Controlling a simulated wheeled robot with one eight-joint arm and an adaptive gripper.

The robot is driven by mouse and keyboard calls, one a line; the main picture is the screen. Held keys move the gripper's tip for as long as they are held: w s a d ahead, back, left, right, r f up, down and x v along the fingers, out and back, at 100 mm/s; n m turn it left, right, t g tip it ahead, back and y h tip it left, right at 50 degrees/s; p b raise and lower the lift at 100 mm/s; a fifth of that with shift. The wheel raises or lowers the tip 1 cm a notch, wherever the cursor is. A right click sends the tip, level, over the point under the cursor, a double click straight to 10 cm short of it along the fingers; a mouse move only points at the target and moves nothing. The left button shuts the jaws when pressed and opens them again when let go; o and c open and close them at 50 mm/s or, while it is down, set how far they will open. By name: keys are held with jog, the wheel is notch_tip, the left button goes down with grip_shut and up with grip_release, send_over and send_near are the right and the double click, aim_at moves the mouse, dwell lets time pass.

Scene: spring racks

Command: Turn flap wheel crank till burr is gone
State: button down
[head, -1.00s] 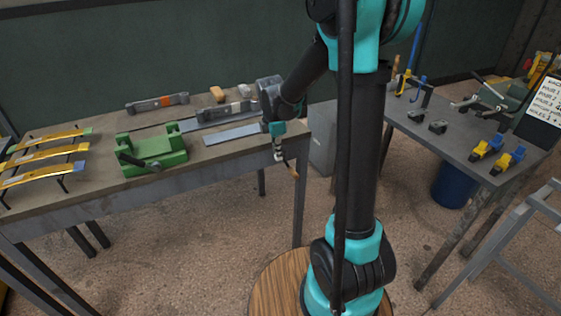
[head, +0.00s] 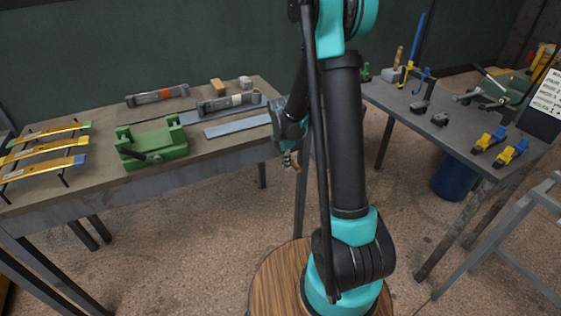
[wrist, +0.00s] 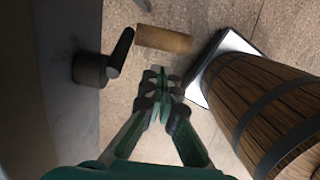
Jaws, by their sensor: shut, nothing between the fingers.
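The crank shows at the bench's right end in the wrist view: a dark round hub (wrist: 90,70), a black crank arm (wrist: 121,52) and a wooden handle (wrist: 165,39). In the head view the wooden handle (head: 296,167) is small and partly hidden behind my arm. My gripper (wrist: 155,78) is shut and empty; its fingertips appear just below the handle in the wrist view, with a gap between them. In the head view my gripper is mostly hidden by my own arm. I cannot make out the flap wheel or any burr.
The left bench (head: 120,190) carries a green fixture (head: 152,147), a flat grey strip (head: 237,125), a grey spring holder (head: 157,95) and yellow leaf springs (head: 45,155). The right bench (head: 450,135) holds clamps. A grey stand (head: 505,240) is at right.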

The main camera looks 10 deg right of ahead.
jog(key=shift+w+d+f, duration=0.1)
jog(key=shift+w+d, duration=0.1)
jog(key=shift+d, duration=0.45)
